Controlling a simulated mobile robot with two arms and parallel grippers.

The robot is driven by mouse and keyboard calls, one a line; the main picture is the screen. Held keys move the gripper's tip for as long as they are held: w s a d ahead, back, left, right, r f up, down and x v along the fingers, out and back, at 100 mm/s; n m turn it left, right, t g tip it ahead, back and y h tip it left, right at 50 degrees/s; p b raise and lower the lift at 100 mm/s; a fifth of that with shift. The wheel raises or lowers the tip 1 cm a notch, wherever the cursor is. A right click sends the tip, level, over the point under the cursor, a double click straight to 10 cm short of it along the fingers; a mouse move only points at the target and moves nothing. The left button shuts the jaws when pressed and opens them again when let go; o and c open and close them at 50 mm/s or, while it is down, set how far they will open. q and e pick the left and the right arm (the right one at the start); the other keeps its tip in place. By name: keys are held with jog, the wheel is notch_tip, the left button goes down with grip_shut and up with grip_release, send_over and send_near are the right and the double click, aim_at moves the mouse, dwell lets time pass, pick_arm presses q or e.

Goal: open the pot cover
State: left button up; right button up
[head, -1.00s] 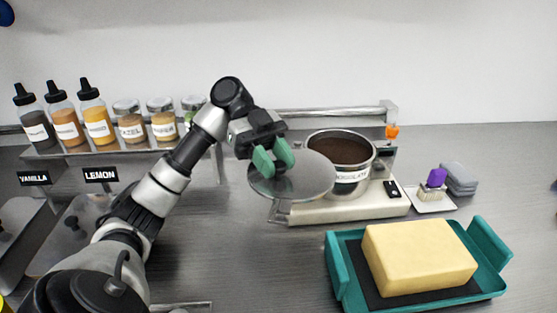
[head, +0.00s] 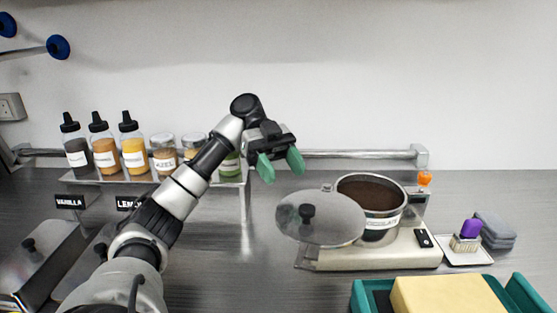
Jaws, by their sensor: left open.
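The pot (head: 372,205) stands on a cream warmer base (head: 375,252) and is uncovered, with dark brown contents showing. Its round grey cover (head: 330,222) with a black knob (head: 308,213) lies to the left of the pot, overlapping the pot's left side in the view. Whether the cover rests on the base or is hinged to the pot I cannot tell. My left gripper (head: 281,169) has green fingertips, is open and empty, and is above and apart from the cover. My right gripper is not in view.
Several bottles and jars (head: 103,148) stand on a rack at the left, above lidded bins (head: 35,255). A teal tray (head: 370,298) with a yellow block (head: 447,296) is at the front right. A small tray with a purple-topped brush (head: 468,232) is right of the base.

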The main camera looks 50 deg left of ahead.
pick_arm(q)
jog(key=shift+p+v, duration=0.35)
jog(key=shift+v, duration=0.8)
jog(key=shift+r, duration=0.1)
